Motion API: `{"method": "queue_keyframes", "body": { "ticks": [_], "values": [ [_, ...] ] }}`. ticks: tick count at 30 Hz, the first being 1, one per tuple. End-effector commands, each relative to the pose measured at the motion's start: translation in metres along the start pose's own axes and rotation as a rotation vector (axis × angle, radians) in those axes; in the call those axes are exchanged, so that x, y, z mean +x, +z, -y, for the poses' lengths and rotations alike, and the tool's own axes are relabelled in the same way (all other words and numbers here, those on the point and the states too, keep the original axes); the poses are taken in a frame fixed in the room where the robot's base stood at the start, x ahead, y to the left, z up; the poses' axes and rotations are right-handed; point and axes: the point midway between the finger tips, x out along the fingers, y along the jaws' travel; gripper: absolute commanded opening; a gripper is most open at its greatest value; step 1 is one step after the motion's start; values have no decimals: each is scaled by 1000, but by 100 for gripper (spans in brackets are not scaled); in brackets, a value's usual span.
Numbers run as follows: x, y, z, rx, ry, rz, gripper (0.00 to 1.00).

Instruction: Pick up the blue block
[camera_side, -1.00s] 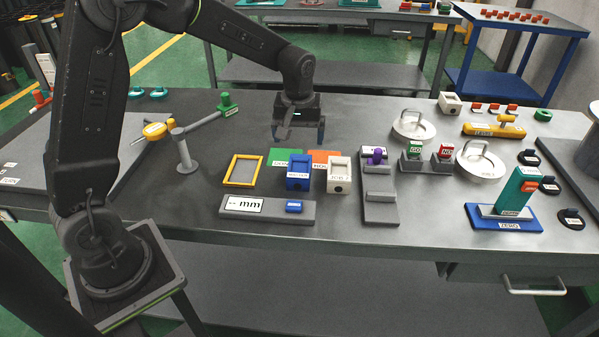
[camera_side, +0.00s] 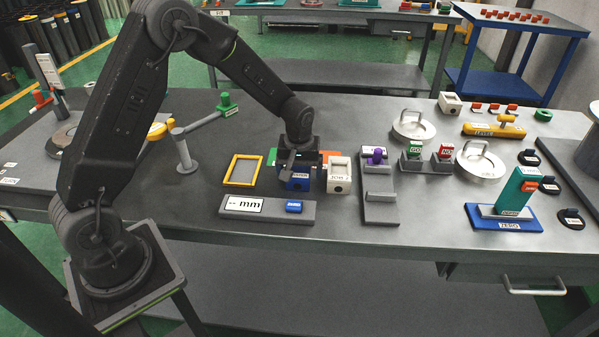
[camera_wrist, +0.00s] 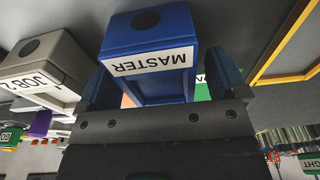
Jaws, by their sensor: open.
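The blue block (camera_side: 294,183), labelled MASTER, stands on the grey table between a yellow frame and a white block. My gripper (camera_side: 296,160) is directly over it and low, hiding its top in the side view. In the wrist view the blue block (camera_wrist: 150,40) fills the space ahead of my gripper (camera_wrist: 160,88). The blue fingers are open, one on each side of the block. I cannot tell whether either finger touches it.
The white JOB 2 block (camera_side: 339,175) stands close on the right. The yellow frame (camera_side: 243,170) lies to the left. A grey gauge with an mm display (camera_side: 267,208) lies in front. Green and orange pads lie partly hidden behind the block.

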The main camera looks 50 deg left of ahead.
Motion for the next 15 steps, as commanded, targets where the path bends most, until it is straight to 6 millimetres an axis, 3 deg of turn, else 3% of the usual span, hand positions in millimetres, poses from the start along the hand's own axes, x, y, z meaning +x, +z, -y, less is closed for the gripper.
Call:
{"method": "queue_keyframes", "body": {
  "ticks": [5,15],
  "values": [
    [0,0,0,0,0,-1,90],
    [-1,0,0,0,0,-1,57]
  ]
}}
